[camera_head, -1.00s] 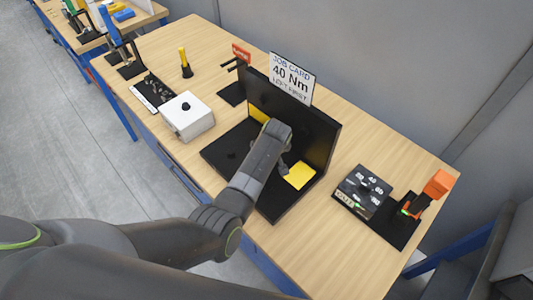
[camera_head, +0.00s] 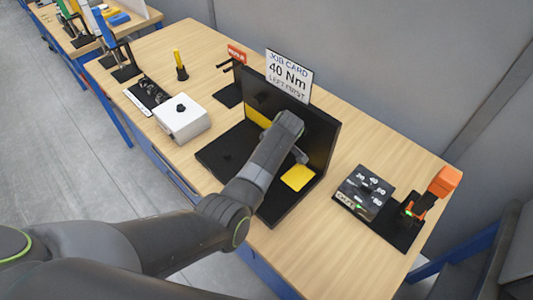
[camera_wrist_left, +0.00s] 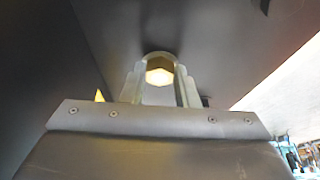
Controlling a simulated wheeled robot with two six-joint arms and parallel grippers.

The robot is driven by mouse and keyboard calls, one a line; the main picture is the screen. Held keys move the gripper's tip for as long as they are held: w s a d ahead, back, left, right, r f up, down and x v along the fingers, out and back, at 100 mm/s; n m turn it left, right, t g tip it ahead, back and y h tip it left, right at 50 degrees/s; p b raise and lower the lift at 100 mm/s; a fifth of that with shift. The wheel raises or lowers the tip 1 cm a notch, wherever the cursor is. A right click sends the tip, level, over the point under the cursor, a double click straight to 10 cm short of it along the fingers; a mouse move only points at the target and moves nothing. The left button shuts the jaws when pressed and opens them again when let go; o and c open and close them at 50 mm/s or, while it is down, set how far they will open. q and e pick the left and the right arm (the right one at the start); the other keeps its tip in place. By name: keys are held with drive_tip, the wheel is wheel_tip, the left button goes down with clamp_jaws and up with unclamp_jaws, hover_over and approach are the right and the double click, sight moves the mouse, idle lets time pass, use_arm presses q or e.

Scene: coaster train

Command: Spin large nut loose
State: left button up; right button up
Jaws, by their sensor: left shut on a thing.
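The large nut (camera_wrist_left: 159,76) shows in the left wrist view as a pale, brassy hex face against the dark panel. My left gripper (camera_wrist_left: 160,88) is shut on it, with one finger on either side. In the head view my left arm reaches over the black fixture (camera_head: 322,150), and its forearm and wrist hide the nut and most of the gripper. A job card (camera_head: 289,76) reading "40 Nm" and "left first" stands on top of the fixture. My right gripper is not in view.
A yellow pad (camera_head: 298,178) lies on the fixture base. A white box (camera_head: 183,122) with a black knob stands to the left. A dark dial panel (camera_head: 364,190) and an orange-and-black tool (camera_head: 440,185) are to the right. The bench front right is clear.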

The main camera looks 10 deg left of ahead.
use_arm(q)
drive_tip(key=shift+s+f, duration=0.15)
drive_tip(key=o, duration=1)
drive_tip(key=b+v, duration=0.1)
drive_tip(key=v, duration=0.6)
drive_tip(key=shift+r, duration=0.35)
drive_tip(key=shift+d, duration=0.1)
